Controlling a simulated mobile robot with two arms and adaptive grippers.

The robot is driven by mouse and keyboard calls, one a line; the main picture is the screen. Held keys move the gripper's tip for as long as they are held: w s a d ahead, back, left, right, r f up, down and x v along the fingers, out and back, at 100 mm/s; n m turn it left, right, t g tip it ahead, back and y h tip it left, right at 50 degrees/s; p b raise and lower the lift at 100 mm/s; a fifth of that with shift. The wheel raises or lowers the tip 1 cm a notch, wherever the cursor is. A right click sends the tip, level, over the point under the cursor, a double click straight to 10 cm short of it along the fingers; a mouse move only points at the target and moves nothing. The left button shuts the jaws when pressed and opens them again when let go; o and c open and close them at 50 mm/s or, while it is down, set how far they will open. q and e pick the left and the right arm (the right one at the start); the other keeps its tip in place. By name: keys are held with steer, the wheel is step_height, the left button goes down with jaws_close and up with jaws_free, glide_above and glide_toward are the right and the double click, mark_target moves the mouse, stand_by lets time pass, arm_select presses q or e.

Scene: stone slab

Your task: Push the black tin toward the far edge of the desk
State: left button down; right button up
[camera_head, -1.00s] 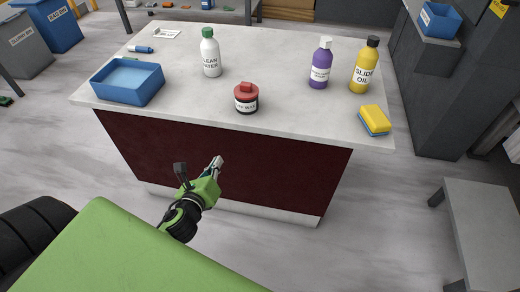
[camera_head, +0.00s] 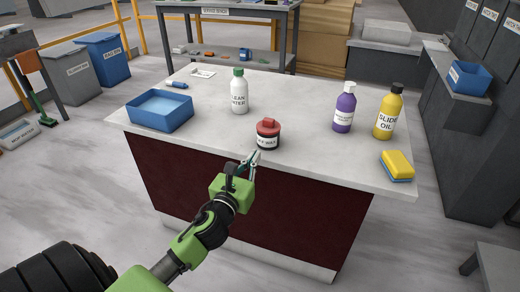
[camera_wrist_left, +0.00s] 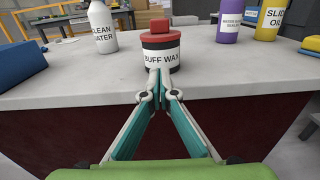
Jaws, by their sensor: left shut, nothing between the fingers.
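The black tin (camera_head: 268,136) has a red lid and a white label reading "BUFF WAX". It stands upright near the front edge of the desk (camera_head: 205,138). In the left wrist view the tin (camera_wrist_left: 160,44) is straight ahead, just beyond the fingertips. My left gripper (camera_head: 253,156) is at the desk's front edge, on the near side of the tin, shut with nothing between its fingers. In the left wrist view the fingertips (camera_wrist_left: 159,80) meet in front of the label; I cannot tell whether they touch it. My right gripper is not in view.
Behind the tin stands a white bottle (camera_head: 239,94). To the right are a purple bottle (camera_head: 344,110), a yellow oil bottle (camera_head: 387,115) and a yellow-and-blue sponge (camera_head: 397,166). A blue tray (camera_head: 160,110) is on the left. The desk directly beyond the tin looks clear.

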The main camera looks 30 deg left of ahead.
mark_target(263, 143)
arm_select(q)
steer(key=x, duration=0.4)
steer(key=shift+w, duration=0.45)
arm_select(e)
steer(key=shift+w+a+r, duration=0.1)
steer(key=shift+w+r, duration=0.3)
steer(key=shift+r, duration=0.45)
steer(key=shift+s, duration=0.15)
arm_select(q)
steer(key=shift+a, duration=0.1)
steer(key=x, duration=0.7)
steer(key=shift+w+p, duration=0.15)
steer(key=shift+p, duration=0.15)
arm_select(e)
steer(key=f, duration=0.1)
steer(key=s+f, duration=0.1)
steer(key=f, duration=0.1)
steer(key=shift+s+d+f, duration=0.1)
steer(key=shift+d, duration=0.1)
arm_select(q)
steer(key=shift+a+f, duration=0.1)
